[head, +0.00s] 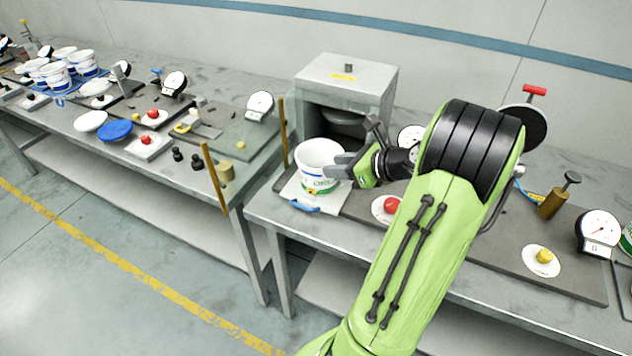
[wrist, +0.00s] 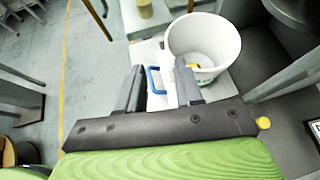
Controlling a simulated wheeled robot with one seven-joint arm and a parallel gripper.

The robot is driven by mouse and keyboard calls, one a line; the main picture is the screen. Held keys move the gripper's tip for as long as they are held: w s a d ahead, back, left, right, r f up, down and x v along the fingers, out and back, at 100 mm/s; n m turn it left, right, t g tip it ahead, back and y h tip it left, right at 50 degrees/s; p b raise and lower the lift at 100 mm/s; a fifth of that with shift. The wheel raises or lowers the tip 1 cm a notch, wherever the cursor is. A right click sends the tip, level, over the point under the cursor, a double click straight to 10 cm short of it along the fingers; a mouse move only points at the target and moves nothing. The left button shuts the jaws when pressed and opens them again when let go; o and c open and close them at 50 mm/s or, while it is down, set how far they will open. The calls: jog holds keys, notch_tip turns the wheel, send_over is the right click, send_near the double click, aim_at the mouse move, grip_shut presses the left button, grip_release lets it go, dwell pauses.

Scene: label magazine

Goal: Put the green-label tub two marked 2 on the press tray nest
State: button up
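A white open tub with a green label (head: 319,166) stands upright on the light press tray (head: 290,191), in front of the grey press housing. Its number is too small to read. The tray has a blue handle (head: 304,206). My gripper (head: 342,165) is beside the tub's right side in the head view. In the wrist view my gripper (wrist: 158,85) has its fingers apart with nothing between them but the view of the blue handle (wrist: 155,80). The tub (wrist: 205,45) lies beyond the right finger, outside the gap. I cannot tell whether that finger touches it.
The press housing (head: 346,80) stands behind the tray. Yellow posts (head: 283,130) stand to its left. A red button (head: 390,205) and gauges sit to the right. Another table at left holds several tubs, a blue lid (head: 115,130) and gauges.

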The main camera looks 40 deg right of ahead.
jog(key=w+a+r+n+g, duration=0.1)
jog(key=w+a+n+g, duration=0.1)
jog(key=a+n, duration=0.55)
jog(key=w+a+r+n+g, duration=0.1)
jog(key=a+r+n+g, duration=0.1)
jog(key=a+n, duration=0.55)
jog(key=s+a+r+n+g, duration=0.1)
jog(key=s+a+n, duration=0.25)
jog(key=a, duration=0.25)
jog(key=s+a+r+n+g, duration=0.1)
jog(key=s+a+n, duration=0.1)
jog(key=a+n, duration=0.3)
jog(key=s+a+n+h, duration=0.1)
jog(key=s+a+n, duration=0.2)
jog(key=s+n, duration=0.7)
jog(key=shift+s+a+r+h, duration=0.2)
jog(key=shift+r+h, duration=0.1)
jog(key=shift+h, duration=0.1)
jog(key=shift+o, duration=0.3)
